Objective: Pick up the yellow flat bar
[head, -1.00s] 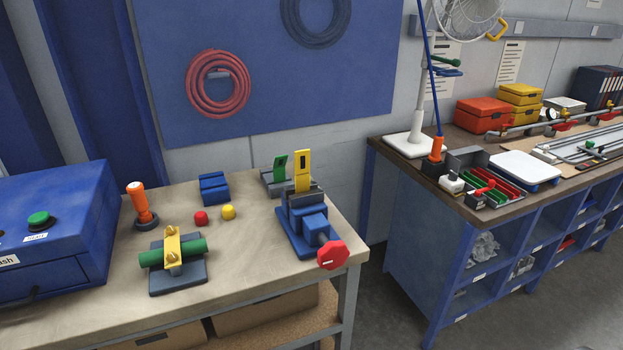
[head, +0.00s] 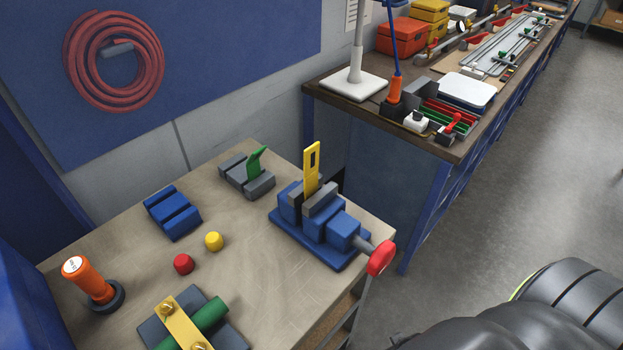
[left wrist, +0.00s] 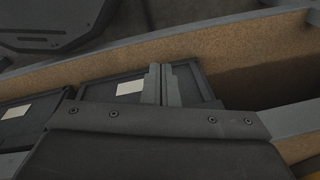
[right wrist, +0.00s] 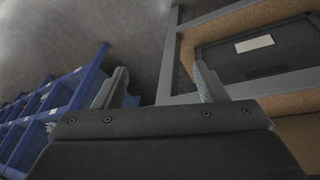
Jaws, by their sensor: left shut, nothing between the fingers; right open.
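A yellow flat bar (head: 311,171) with a dark slot near its top stands upright in the jaws of a blue vise (head: 322,222) on the wooden workbench. A second yellow bar (head: 188,326) with bolts lies across a green cylinder (head: 212,315) at the front of the bench. My left gripper (left wrist: 164,84) is shut and empty in the left wrist view, in front of dark bins on a shelf. My right gripper (right wrist: 160,84) is open and empty in the right wrist view, with floor and shelving beyond. Neither gripper's fingers show in the head view.
On the workbench (head: 262,275) are an orange-handled tool (head: 88,280), a red ball (head: 184,264), a yellow ball (head: 214,241), a blue block (head: 172,213) and a grey holder with a green piece (head: 255,162). The vise's red knob (head: 381,258) juts past the right edge. A second bench stands behind.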

